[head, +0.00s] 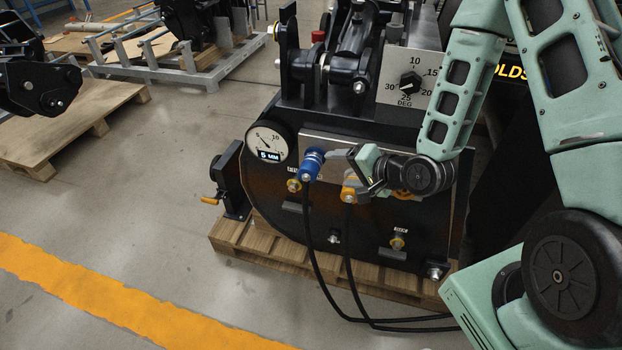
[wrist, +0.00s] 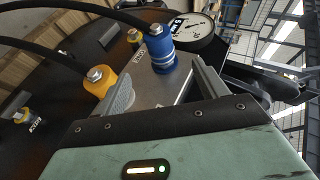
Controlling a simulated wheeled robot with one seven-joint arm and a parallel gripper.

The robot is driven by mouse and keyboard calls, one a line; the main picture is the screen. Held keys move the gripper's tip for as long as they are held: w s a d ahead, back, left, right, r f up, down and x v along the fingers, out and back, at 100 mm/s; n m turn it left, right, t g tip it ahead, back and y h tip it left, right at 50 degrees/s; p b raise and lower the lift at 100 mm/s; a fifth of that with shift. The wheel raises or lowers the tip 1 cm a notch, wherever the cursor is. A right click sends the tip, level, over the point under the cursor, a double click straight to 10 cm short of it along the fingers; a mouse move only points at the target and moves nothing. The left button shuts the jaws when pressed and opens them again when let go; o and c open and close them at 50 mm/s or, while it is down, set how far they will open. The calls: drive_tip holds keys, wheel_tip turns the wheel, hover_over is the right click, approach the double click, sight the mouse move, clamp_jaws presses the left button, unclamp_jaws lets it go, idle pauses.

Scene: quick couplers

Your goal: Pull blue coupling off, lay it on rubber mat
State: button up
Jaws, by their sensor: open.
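In the wrist view, the fingers (wrist: 162,88) are spread, and the left one is close to or overlaps the yellow coupling (wrist: 99,81). I cannot tell whether they touch. No rubber mat can be made out.
The yellow coupling (head: 349,188) with its hose is close beside my gripper. The round gauge (head: 266,144) is at upper left of the blue coupling. The machine stands on a wooden pallet (head: 262,244).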

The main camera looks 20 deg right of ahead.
sight(316, 170)
drive_tip(key=b+x, duration=0.4)
drive_tip(key=x, duration=0.8)
drive_tip(key=shift+w+a+f, duration=0.1)
drive_tip(key=shift+w, duration=0.1)
drive_tip(key=c, duration=1.2)
drive_tip(key=shift+o, duration=0.2)
drive_tip(key=shift+s+a, duration=0.1)
drive_tip(key=shift+s, duration=0.05)
